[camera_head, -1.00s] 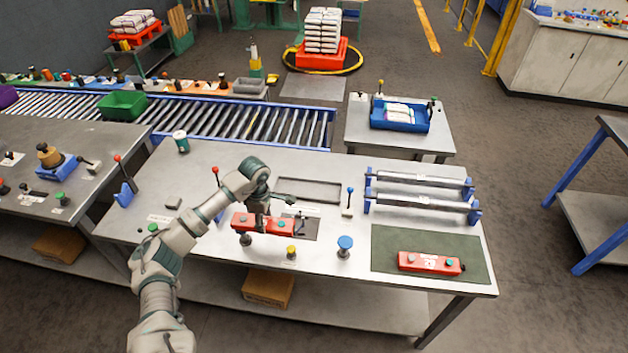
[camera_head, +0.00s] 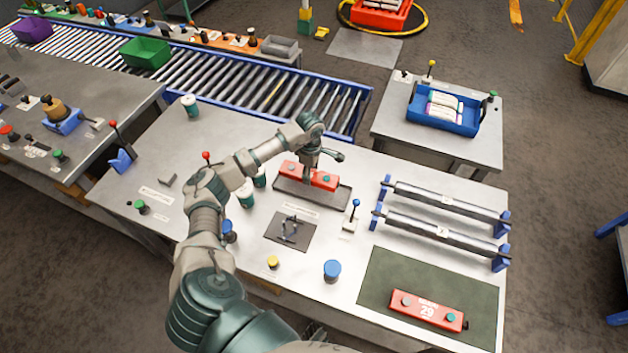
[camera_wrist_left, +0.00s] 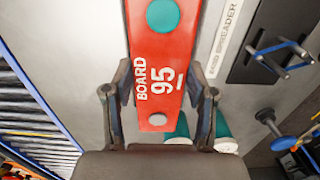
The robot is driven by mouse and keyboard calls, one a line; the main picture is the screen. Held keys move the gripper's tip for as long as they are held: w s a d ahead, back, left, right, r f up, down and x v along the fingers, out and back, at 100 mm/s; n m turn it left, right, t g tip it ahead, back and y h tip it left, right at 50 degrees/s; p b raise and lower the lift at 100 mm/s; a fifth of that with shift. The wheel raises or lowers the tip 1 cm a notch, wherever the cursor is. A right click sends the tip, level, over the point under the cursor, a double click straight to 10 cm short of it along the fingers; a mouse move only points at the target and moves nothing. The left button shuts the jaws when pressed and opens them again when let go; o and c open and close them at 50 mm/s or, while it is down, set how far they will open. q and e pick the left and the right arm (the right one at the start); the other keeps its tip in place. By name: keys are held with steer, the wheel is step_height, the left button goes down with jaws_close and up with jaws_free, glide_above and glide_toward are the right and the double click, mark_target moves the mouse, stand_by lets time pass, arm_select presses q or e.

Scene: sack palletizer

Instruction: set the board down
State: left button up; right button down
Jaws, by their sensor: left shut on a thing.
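My left gripper (camera_head: 311,170) is shut on a red board (camera_head: 291,168). In the left wrist view the board (camera_wrist_left: 160,45) reads "BOARD 95" and lies between the two fingers (camera_wrist_left: 160,100). The board is over the back part of a shallow dark tray (camera_head: 334,201) on the steel table, roughly in line with its length. I cannot tell whether it touches the tray. A second red board (camera_head: 427,309), marked 29, lies on the green mat (camera_head: 385,270) at the front right. My right gripper is not in view.
Green-and-white cups (camera_head: 246,195) stand just left of the tray. A blue-knobbed lever (camera_head: 354,212) stands right of the tray, beside two rollers (camera_head: 445,220). A blue knob (camera_head: 332,270) and a yellow knob (camera_head: 273,262) are near the front edge.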

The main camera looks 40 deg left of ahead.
mark_target(313, 189)
arm_select(q)
steer(key=shift+d+f, duration=0.25)
steer(key=shift+f, duration=0.35)
steer(key=shift+d+f, duration=0.35)
steer(key=shift+f, duration=0.25)
step_height(313, 189, down, 2)
steer(key=shift+d+f, duration=0.1)
steer(key=shift+f, duration=0.4)
steer(key=shift+w+a, duration=0.1)
steer(key=shift+a, duration=0.15)
steer(key=o, duration=0.9)
steer(key=shift+a+f, duration=0.1)
steer(key=shift+a, duration=0.05)
steer(key=o, duration=0.5)
steer(key=shift+a, duration=0.15)
steer(key=shift+d, duration=0.3)
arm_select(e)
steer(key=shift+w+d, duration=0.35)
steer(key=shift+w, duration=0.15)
